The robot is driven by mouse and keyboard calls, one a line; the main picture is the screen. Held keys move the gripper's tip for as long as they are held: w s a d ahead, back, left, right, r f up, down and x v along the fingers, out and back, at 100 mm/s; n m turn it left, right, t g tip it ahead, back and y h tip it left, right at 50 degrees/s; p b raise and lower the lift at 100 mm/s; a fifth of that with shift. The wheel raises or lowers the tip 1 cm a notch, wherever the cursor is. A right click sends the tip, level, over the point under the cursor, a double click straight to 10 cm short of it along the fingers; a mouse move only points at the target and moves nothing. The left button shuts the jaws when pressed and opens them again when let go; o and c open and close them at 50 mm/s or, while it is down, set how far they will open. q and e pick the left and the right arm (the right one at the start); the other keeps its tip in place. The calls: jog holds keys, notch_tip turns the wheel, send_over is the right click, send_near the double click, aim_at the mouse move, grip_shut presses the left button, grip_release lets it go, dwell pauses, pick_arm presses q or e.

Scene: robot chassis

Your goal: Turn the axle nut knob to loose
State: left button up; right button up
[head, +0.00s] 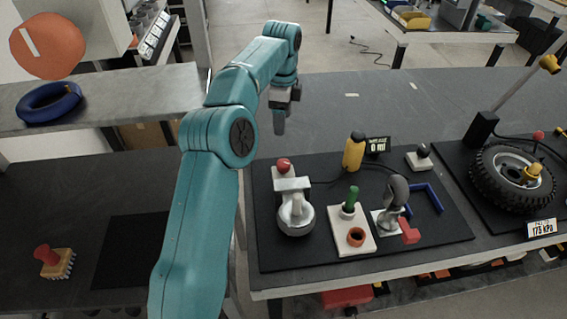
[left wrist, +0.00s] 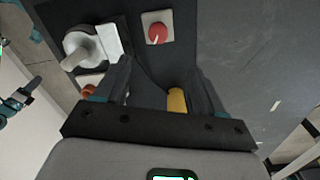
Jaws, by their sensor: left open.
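The red round knob (head: 283,165) sits at the back of the black mat, behind a white caster fixture (head: 295,212). I take it as the axle nut knob. In the left wrist view the red knob (left wrist: 157,33) shows on a pale square plate, with a light pointer mark on its face. My left gripper (head: 279,127) hangs above the bench beyond the knob, not touching it. In the left wrist view its two dark fingers (left wrist: 160,65) are apart with nothing held, and the knob lies past the fingertips. My right gripper is not seen.
The mat also holds a yellow bottle (head: 354,151), a green-handled fixture (head: 350,205), a grey-knobbed clamp (head: 394,195) and a blue bracket (head: 429,199). A tyre (head: 513,178) lies at the right. The bench behind the mat is clear.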

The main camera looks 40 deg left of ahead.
aim_at(283, 162)
pick_arm(q)
jog(key=f, duration=0.5)
jog(key=f+b, duration=0.1)
jog(key=f, duration=0.5)
jog(key=f+b, duration=0.1)
jog(key=f, duration=0.4)
jog(key=shift+d+f, duration=0.15)
jog(key=shift+d, duration=0.1)
jog(key=shift+s+d, duration=0.1)
jog(key=shift+s, duration=0.1)
jog(key=shift+w+f, duration=0.1)
jog(key=shift+w, duration=0.05)
jog(key=c, duration=1)
